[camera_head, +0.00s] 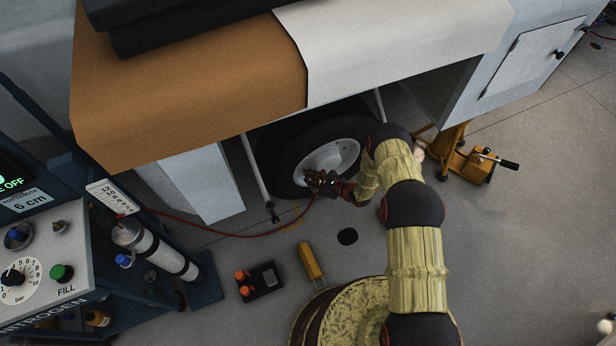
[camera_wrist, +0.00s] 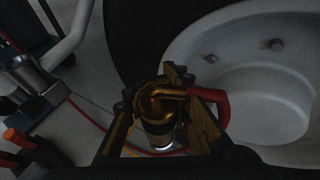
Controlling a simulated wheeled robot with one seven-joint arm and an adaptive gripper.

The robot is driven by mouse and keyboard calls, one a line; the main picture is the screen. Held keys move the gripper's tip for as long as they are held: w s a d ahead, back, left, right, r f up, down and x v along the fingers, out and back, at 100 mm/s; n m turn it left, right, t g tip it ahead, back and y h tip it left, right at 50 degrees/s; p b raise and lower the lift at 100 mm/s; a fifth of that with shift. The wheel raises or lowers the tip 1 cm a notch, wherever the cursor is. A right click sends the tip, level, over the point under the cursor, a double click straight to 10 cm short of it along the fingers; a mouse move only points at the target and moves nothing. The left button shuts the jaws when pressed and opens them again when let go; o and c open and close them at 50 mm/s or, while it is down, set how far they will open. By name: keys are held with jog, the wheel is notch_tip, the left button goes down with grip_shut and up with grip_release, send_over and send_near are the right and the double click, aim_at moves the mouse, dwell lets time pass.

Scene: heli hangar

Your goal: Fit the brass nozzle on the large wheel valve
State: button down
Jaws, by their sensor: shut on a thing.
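In the head view my gripper (camera_head: 318,181) is low at the near side of the large wheel, by the rim's lower left edge.
A red hose (camera_head: 245,236) runs from the nitrogen cart (camera_head: 60,250) towards my gripper. A white strut (camera_head: 255,175) stands left of the wheel, a yellow jack (camera_head: 462,160) to its right. A yellow tool (camera_head: 311,262) and a dark box (camera_head: 262,281) lie on the floor.

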aim_at(317, 181)
jog(key=shift+f, duration=0.25)
jog(key=c, duration=1.8)
grip_release()
jog(key=shift+f, duration=0.1)
jog(key=shift+p+v, duration=0.95)
jog(key=shift+v, duration=1.45)
jog(key=shift+p+v, duration=1)
jog(key=shift+v, duration=2.1)
